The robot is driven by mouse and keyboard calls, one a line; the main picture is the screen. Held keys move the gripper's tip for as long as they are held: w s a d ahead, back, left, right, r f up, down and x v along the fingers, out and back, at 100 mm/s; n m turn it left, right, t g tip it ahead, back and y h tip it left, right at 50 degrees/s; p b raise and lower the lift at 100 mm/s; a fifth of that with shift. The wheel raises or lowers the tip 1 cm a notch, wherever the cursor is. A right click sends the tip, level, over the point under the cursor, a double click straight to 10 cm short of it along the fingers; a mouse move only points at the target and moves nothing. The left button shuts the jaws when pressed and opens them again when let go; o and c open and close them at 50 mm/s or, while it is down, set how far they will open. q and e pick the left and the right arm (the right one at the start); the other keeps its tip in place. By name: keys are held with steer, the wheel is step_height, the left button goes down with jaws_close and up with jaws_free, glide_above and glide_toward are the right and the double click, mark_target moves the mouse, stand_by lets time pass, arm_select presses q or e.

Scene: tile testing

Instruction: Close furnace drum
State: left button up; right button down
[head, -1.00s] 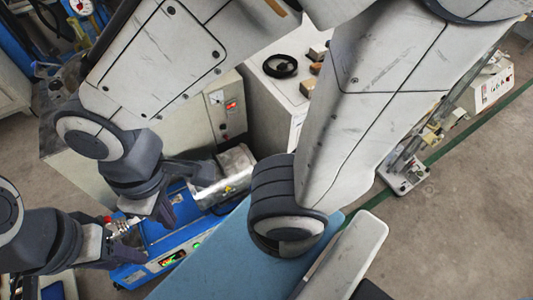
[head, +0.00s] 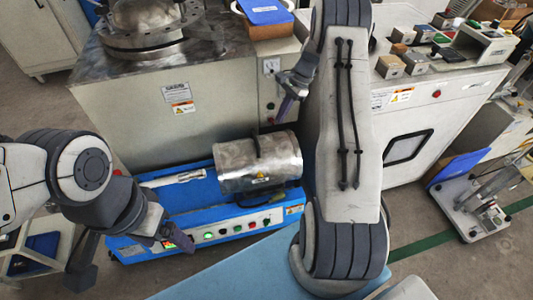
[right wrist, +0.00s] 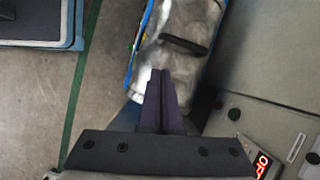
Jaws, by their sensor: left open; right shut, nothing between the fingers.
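The furnace drum (head: 262,178) is a worn silver cylinder lying across the blue furnace base (head: 215,229), with a dark handle on top. I cannot make out a seam or gap between its halves. It also shows in the right wrist view (right wrist: 188,25), with its black handle (right wrist: 184,45) beyond my fingers. My right gripper (head: 286,107) is shut and empty, above and behind the drum's right end; its purple fingers (right wrist: 160,92) are together in the wrist view. My left gripper (head: 138,257) is open and empty at the base's left front, apart from the drum.
A pale rod (head: 174,179) lies left of the drum. A grey cabinet (head: 135,115) carrying a round metal vessel (head: 145,25) stands behind. A white cabinet (head: 445,125) with small blocks on top stands at right. My right arm crosses the middle. Light blue surface (head: 225,272) lies in front.

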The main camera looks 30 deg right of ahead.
step_height(320, 180, down, 3)
steer(key=d+m, duration=0.1)
steer(key=d, duration=0.2)
steer(key=b, duration=0.3)
glide_toward(267, 152)
steer(key=f, duration=0.3)
steer(key=shift+s+f, duration=0.2)
steer(key=shift+s, duration=0.05)
steer(key=a, duration=0.3)
steer(key=shift+w+a+r, duration=0.1)
steer(key=shift+w+a, duration=0.05)
steer(key=shift+w, duration=0.1)
steer(key=shift+a+r+b, duration=0.15)
steer(key=shift+a+b, duration=0.15)
steer(key=shift+a, duration=0.15)
arm_select(q)
step_height(267, 152, down, 4)
steer(key=shift+f, duration=0.25)
steer(key=shift+a, duration=0.1)
